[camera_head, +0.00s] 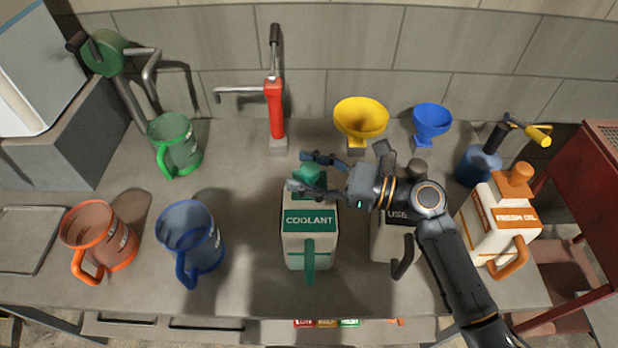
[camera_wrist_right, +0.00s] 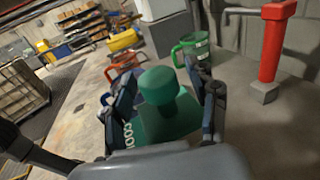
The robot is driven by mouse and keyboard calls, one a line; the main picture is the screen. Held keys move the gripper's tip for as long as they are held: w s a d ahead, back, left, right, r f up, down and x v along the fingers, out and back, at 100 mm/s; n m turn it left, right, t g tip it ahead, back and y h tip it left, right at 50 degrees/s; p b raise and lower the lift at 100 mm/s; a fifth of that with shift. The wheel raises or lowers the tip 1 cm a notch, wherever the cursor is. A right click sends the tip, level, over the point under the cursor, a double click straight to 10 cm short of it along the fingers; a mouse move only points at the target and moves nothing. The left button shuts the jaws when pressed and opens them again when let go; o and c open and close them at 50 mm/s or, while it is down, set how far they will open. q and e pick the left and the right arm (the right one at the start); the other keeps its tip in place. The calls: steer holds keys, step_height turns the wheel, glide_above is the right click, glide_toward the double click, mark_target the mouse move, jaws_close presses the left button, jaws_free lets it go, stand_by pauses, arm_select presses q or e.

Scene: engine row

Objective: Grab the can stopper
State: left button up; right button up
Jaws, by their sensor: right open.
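The can stopper (camera_wrist_right: 160,86) is a green knob on top of the white and green coolant can (camera_head: 310,222), which stands upright on the workbench. In the head view the stopper (camera_head: 309,176) is partly hidden by my right gripper (camera_head: 307,172). My right gripper comes in from the right and is open, one finger on each side of the stopper. In the right wrist view the stopper sits between the fingers (camera_wrist_right: 166,105); I cannot tell whether either finger touches it. My left gripper is not in view.
A used-oil can (camera_head: 391,238) stands under my right wrist, and a fresh oil can (camera_head: 497,222) is farther right. A red pump (camera_head: 274,112) and yellow funnel (camera_head: 361,117) stand behind. Blue (camera_head: 190,237), orange (camera_head: 98,238) and green (camera_head: 176,145) jugs stand left.

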jaws_close()
steer(key=shift+d, duration=0.1)
